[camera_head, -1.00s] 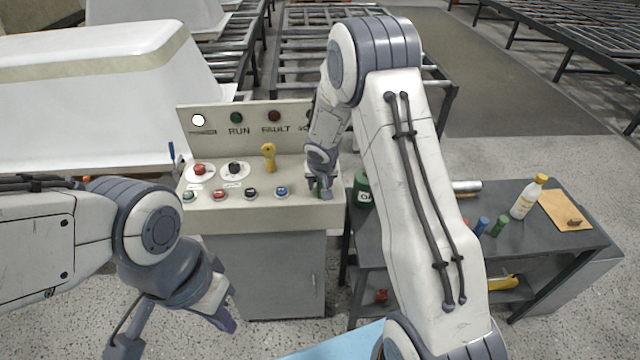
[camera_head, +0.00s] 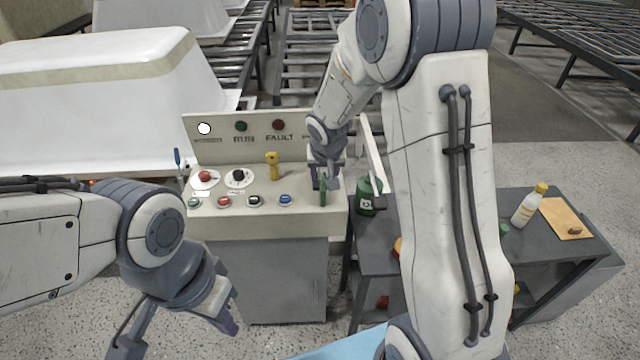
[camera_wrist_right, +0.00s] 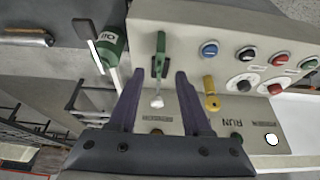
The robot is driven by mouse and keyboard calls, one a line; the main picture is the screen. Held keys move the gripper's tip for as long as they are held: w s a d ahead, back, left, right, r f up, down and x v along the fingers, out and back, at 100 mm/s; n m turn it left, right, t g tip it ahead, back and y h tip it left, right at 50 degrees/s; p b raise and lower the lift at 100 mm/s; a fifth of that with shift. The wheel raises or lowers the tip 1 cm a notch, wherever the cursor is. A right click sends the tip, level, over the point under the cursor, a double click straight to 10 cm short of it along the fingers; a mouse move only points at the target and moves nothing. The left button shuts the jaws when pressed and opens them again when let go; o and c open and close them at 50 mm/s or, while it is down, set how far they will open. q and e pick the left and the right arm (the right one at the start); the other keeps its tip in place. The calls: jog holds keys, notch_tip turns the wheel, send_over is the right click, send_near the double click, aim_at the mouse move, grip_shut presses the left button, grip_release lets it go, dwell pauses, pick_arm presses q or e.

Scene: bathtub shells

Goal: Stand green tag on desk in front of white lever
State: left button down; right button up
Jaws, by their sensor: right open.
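The green tag (camera_head: 323,192) stands upright on the sloped desk (camera_head: 220,215) near its right end. In the right wrist view the tag (camera_wrist_right: 160,48) is just beyond my fingertips, with the short white lever (camera_wrist_right: 157,99) behind it. My right gripper (camera_head: 325,178) is above the desk at the tag. In the wrist view its fingers (camera_wrist_right: 160,74) are spread, with the lever between them and no visible contact with the tag. The lever is hidden by my gripper in the head view. My left gripper (camera_head: 180,335) hangs at lower left, away from the desk; its jaws are unclear.
A white bar with a dark end (camera_head: 371,150) rises beside the desk's right side, near a green bottle (camera_head: 366,197). A dark side table (camera_head: 550,250) holds a white bottle (camera_head: 529,206).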

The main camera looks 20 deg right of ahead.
jog(key=s+a+r+n, duration=0.3)
jog(key=s+a+r, duration=0.1)
jog(key=s+a, duration=0.35)
jog(key=s+a+r+n+g, duration=0.1)
jog(key=s+a+n, duration=0.1)
jog(key=s, duration=0.6)
jog(key=s+a+r+n+g+y, duration=0.1)
jog(key=s+a+n+g, duration=0.1)
jog(key=s, duration=0.6)
jog(key=s+a+r+n+g+y, duration=0.1)
jog(key=s+a+n, duration=0.2)
jog(key=s+a, duration=0.2)
jog(key=s, duration=0.3)
jog(key=shift+s+r+n+g, duration=0.3)
jog(key=shift+s+r, duration=0.05)
jog(key=shift+r, duration=0.05)
jog(key=shift+f+b, duration=0.25)
jog(key=shift+b, duration=0.05)
